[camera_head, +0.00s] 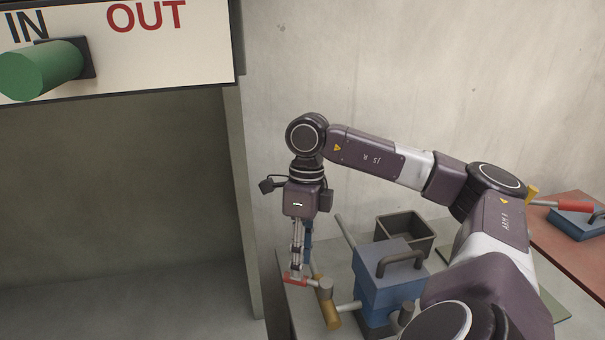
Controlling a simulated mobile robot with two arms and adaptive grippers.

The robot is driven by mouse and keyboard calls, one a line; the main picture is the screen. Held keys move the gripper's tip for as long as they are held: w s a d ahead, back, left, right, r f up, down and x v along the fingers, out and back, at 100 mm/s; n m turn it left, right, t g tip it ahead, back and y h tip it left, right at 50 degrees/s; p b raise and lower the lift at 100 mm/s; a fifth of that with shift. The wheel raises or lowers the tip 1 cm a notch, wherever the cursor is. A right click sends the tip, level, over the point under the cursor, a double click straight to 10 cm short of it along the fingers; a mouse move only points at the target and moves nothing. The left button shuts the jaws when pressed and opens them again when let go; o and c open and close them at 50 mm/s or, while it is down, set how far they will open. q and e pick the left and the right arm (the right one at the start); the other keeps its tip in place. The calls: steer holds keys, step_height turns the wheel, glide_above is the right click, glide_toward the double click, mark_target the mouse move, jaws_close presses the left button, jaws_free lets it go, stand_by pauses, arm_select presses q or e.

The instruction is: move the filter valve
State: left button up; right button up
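The filter valve appears to be the brass fitting (328,307) with a short red lever (296,280), on the left side of a blue box (385,283) with a dark carry handle on top. My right gripper (298,272) points down from above, its fingertips at the red lever. The fingers show nearly edge-on and overlap the lever, so I cannot tell whether they are shut on it or only beside it. My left gripper is out of view.
The blue box stands on a grey table with a dark open bin (405,228) behind it. A second blue unit with a red lever (565,206) is on a reddish table at right. An IN/OUT panel (155,50) with a green knob (40,70) hangs upper left, above an open recess.

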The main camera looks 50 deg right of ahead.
step_height(320, 180, up, 9)
steer(key=d, duration=0.1)
steer(key=shift+w+d+f, duration=0.2)
steer(key=shift+w+d, duration=0.05)
steer(key=shift+w, duration=0.15)
stand_by(0.4)
